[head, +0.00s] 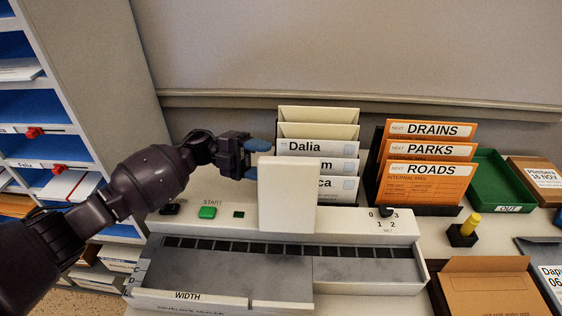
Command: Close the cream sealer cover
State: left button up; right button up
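The cream sealer (350,228) stands on the table in the head view, with a green START button, a numbered dial and a grey bed marked WIDTH. Its cream cover (287,196) stands upright, raised at the middle of the machine. My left gripper (255,160) is at the upper left corner of the cover. Its two blue fingertips are apart, one above the other, with nothing seen between them. Whether they touch the cover I cannot tell. My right gripper is not in view.
White card folders (317,147) stand close behind the cover. A black rack holds orange folders (427,170) at right, near a green OUT tray (497,178) and a yellow-handled stamp (468,226). A brown envelope (490,285) lies front right. Blue-lined shelves (42,105) stand at left.

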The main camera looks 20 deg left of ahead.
aim_at(281, 165)
pick_arm(q)
jog(key=shift+x, duration=2.4)
jog(key=shift+c, duration=0.3)
grip_shut()
